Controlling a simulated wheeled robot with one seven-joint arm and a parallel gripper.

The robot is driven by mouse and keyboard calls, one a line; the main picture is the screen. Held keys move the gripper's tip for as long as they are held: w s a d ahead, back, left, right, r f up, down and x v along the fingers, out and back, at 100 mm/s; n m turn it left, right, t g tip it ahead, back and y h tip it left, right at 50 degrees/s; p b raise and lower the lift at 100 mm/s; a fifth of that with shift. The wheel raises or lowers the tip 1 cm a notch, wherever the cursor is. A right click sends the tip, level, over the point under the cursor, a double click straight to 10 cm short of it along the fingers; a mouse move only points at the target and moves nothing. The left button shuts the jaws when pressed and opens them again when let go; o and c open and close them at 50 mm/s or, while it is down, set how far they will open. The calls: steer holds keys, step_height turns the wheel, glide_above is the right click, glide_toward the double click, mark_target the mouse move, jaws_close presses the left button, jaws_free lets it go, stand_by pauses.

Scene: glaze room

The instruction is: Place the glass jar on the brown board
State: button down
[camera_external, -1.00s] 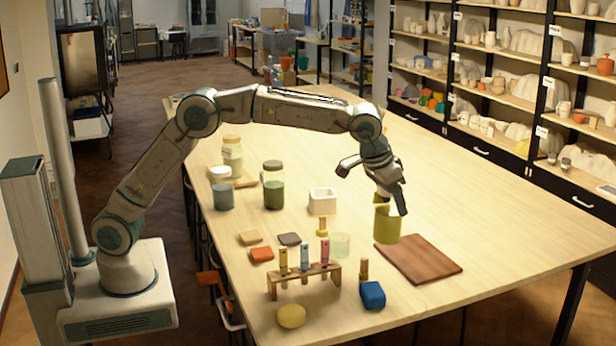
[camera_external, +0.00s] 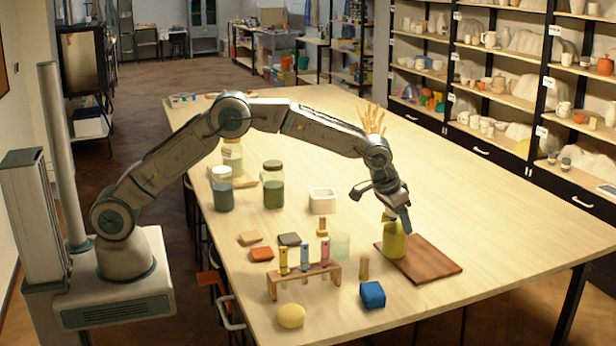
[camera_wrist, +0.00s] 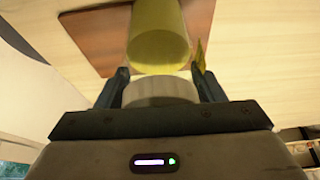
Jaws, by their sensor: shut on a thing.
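The glass jar (camera_external: 395,241) is yellow-green and stands upright over the left part of the brown board (camera_external: 438,266). My gripper (camera_external: 396,213) is above the jar and shut on its top. In the wrist view my gripper (camera_wrist: 162,88) has one finger on each side of the jar's pale lid (camera_wrist: 160,91). The jar's yellow body (camera_wrist: 158,35) extends beyond the lid, with the brown board (camera_wrist: 92,32) behind it. The jar's base is at or very close to the board; I cannot tell whether it touches.
Two lidded jars (camera_external: 273,186) (camera_external: 222,190) and a white square pot (camera_external: 323,200) are farther left. The table's right side is clear.

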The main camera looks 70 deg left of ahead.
steer(key=shift+f, duration=0.1)
steer(key=shift+c, duration=1.8)
jaws_free()
